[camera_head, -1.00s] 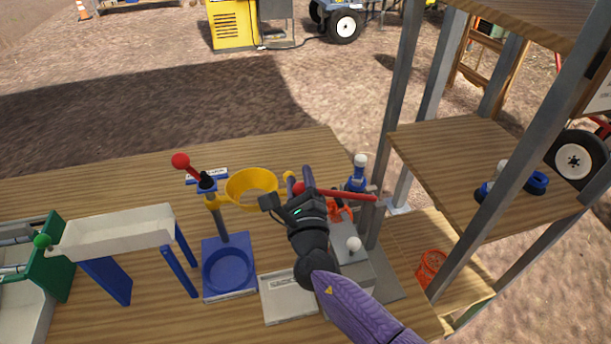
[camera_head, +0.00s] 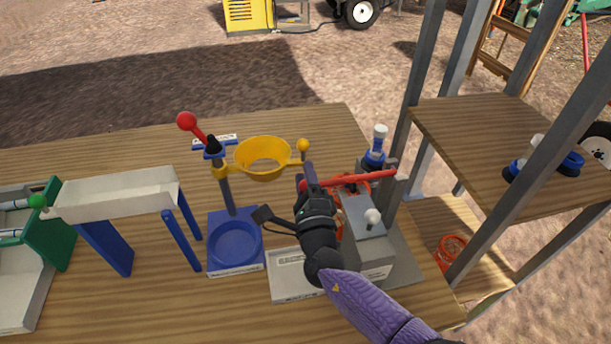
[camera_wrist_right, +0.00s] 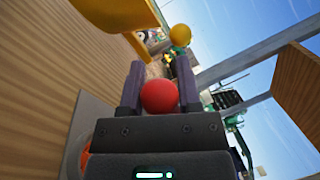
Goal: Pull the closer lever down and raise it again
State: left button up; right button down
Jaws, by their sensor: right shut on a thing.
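The closer red lever (camera_head: 362,181) is a long bar pivoted on a grey machine block (camera_head: 366,215) at the table's right. It runs nearly level, its left end slightly lower than its right. My right gripper (camera_head: 305,180) is at the left end of this lever. In the right wrist view its two dark fingers are on either side of the lever's red ball knob (camera_wrist_right: 159,97), shut on it. In the head view the fingers mostly hide the knob. My left gripper is not in view.
Left of my gripper stand a yellow funnel ring (camera_head: 262,158), a blue round base (camera_head: 235,245) and another red-knobbed lever (camera_head: 187,122). A white chute (camera_head: 115,200) is further left. Grey posts and a wooden shelf (camera_head: 490,150) rise at the right. The table's back is clear.

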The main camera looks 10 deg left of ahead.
jog(key=shift+c, duration=1.5)
grip_release()
jog(key=p+v, duration=0.3)
jog(key=v, duration=0.7)
